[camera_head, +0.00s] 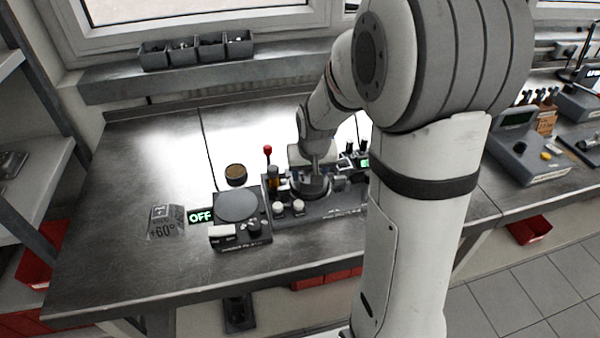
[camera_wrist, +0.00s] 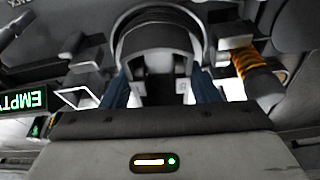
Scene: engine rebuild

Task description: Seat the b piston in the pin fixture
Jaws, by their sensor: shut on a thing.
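A grey metal piston (camera_wrist: 158,62) sits between the blue-sided fingers of my gripper (camera_wrist: 157,90) in the wrist view. My gripper is shut on it, and no letter mark can be read on it. In the head view my gripper (camera_head: 312,184) is low over the dark pin fixture (camera_head: 335,209), and my arm hides part of the fixture. I cannot tell whether the piston touches the fixture's seat.
A hot plate (camera_head: 238,206) with an OFF display (camera_head: 201,216) stands left of the fixture, near a +60° block (camera_head: 165,223). A round brown-topped part (camera_head: 235,172) sits behind it. A red-knobbed lever (camera_head: 267,150) rises close to my gripper. The bench's left side is clear.

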